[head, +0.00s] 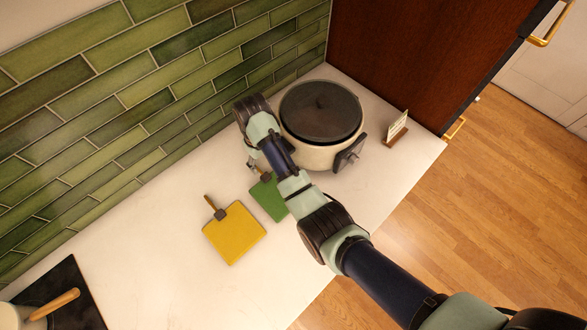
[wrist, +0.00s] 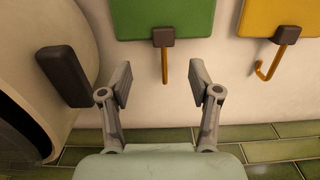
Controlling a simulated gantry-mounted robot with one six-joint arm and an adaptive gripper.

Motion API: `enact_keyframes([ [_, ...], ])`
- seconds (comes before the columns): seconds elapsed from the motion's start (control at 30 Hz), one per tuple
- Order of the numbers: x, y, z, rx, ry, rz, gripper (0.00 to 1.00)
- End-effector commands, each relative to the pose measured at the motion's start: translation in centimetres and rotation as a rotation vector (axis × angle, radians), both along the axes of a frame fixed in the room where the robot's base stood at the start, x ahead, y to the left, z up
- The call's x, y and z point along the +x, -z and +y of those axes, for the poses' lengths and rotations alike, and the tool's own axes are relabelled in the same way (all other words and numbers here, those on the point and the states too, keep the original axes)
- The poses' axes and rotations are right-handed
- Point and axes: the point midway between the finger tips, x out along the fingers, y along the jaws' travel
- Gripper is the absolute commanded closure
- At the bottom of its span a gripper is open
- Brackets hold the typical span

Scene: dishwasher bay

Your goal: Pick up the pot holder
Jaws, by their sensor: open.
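Two square pads with dark clips and thin orange-brown hooks lie on the white counter, one green and one yellow; they look like pot holders. The green pot holder (head: 268,203) is partly hidden by my arm in the head view; it also shows at the top of the wrist view (wrist: 180,18). The yellow pot holder (head: 234,233) lies to its left and shows at the top right of the wrist view (wrist: 281,16). My gripper (wrist: 161,84) is open and empty. In the wrist view, the green pot holder's hook (wrist: 164,68) appears between the fingertips; I cannot tell the height gap.
A cream cooker (head: 310,156) with a dark lid stands close beside my gripper; its dark handle (wrist: 64,77) is near the left finger. A small card stand (head: 396,132) is to its right. A green tiled wall (head: 150,90) bounds the counter. A dark hob is at lower left.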

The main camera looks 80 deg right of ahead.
Motion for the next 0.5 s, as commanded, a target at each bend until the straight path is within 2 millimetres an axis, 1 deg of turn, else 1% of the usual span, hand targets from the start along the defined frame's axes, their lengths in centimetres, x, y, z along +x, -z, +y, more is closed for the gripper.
enact_keyframes([
  [0.07,0.0,0.5,0.1,0.000,-0.001,0.000,0.38],
  [0.23,0.0,2.5,0.1,0.000,-0.001,0.000,0.38],
  [0.37,0.1,3.0,0.0,-0.003,-0.001,-0.002,0.38],
  [0.5,-0.2,5.4,0.2,0.001,-0.002,0.001,0.38],
])
